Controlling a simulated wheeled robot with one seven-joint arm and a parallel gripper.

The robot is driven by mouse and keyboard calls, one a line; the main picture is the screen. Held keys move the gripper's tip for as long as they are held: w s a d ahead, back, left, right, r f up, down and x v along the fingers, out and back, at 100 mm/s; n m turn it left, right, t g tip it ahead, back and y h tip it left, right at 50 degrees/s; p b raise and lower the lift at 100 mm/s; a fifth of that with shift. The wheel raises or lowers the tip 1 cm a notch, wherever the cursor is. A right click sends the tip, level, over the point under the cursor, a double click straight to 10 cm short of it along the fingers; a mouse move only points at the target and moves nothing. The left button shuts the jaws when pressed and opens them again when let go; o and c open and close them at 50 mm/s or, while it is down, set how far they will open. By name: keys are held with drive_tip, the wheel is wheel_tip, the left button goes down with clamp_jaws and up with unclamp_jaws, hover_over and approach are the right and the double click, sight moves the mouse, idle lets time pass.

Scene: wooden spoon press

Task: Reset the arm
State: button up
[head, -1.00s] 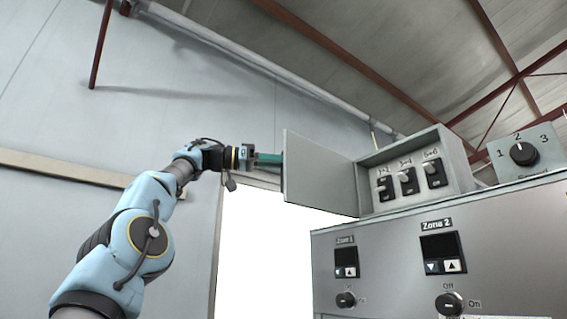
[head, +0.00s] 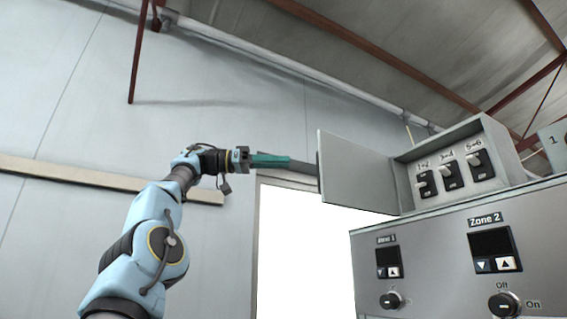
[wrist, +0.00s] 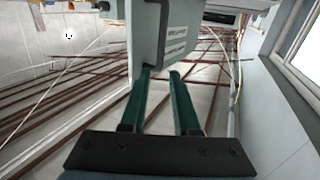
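My gripper (head: 288,161) is at the end of my raised blue and grey arm, pointing right toward an open grey box door (head: 358,172). In the head view a gap shows between the fingertips and the door's left edge. In the wrist view, the two teal fingers of my gripper (wrist: 160,75) stand apart with nothing held between them. A grey panel, seemingly the door (wrist: 148,35), lies just beyond the left fingertip; I cannot tell the exact distance.
The open switch box (head: 450,165) with three black switches sits on a grey control panel (head: 440,235) with Zone 1 and Zone 2 displays and knobs. A bright doorway (head: 300,250) is between my arm and the panel. A pale wall (head: 60,100) stands behind.

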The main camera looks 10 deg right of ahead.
idle(0.3)
drive_tip(key=w+d+f+n+t+y, duration=0.2)
drive_tip(key=w+d+f+n, duration=0.15)
drive_tip(key=d+f, duration=0.5)
drive_tip(key=w+d+f+n+t+y+b, duration=0.1)
drive_tip(key=w+f+n+t+y, duration=0.2)
drive_tip(key=f, duration=0.8)
drive_tip(key=w+d+f+n+y+b, duration=0.15)
drive_tip(key=f+n, duration=0.25)
drive_tip(key=f, duration=0.7)
drive_tip(key=s+a+f+n+t+y, duration=0.1)
drive_tip(key=s+a+f+n+y, duration=0.15)
drive_tip(key=a+f, duration=0.5)
drive_tip(key=s+a+f+n+y, duration=0.1)
drive_tip(key=a+f+y, duration=0.25)
drive_tip(key=f, duration=0.75)
drive_tip(key=s+a+f+n+t+y, duration=0.1)
drive_tip(key=s+a+f+n+y, duration=0.1)
drive_tip(key=a+f, duration=0.6)
drive_tip(key=s+a+f+n+g+y+b, duration=0.1)
drive_tip(key=s+a+f+n+y, duration=0.2)
drive_tip(key=s+a+f, duration=1.1)
drive_tip(key=s+f, duration=0.1)
drive_tip(key=s, duration=0.2)
drive_tip(key=shift+a, duration=0.3)
